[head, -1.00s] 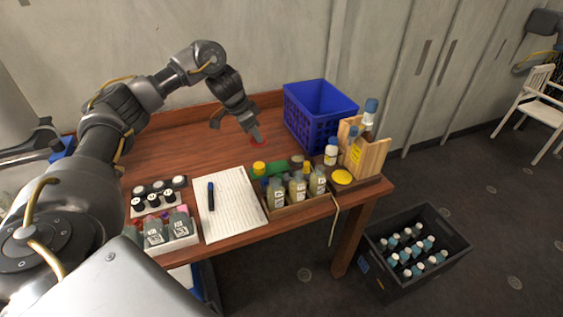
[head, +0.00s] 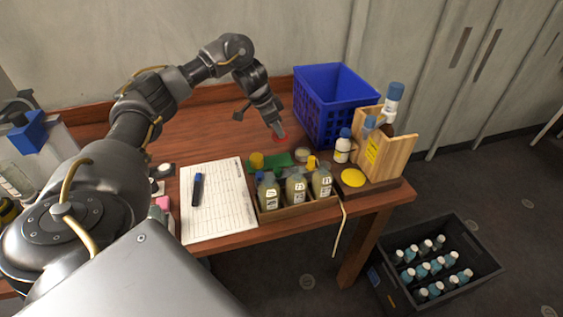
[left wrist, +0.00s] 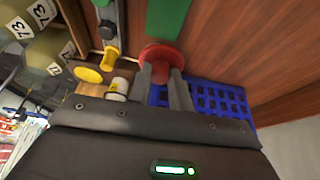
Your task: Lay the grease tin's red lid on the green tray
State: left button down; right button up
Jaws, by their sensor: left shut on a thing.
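My left gripper (head: 278,130) points down over the back of the wooden table, left of the blue crate. It is shut on the red lid (head: 279,138). In the left wrist view the red lid (left wrist: 162,57) sits between the two fingertips; I cannot tell how far it is above the table. The green tray (head: 280,160) lies just in front of the lid, partly hidden behind bottles; it also shows in the left wrist view (left wrist: 167,17). A small round tin (head: 302,154), perhaps the grease tin, stands right of the tray. My right gripper is out of view.
The blue crate (head: 335,100) stands close to the gripper. A wooden box of labelled bottles (head: 295,190) stands in front of the tray. A white bottle (head: 343,146), yellow disc (head: 354,177) and wooden holder (head: 391,155) are to the right. A clipboard sheet (head: 220,205) lies left.

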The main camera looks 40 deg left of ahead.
pick_arm(q)
jog(key=shift+s+f+p, duration=0.1)
jog(key=shift+f+p, duration=0.2)
jog(key=shift+f, duration=4.55)
jog(key=shift+f, duration=0.1)
jog(key=c, duration=1.3)
grip_release()
jog(key=v, duration=1.2)
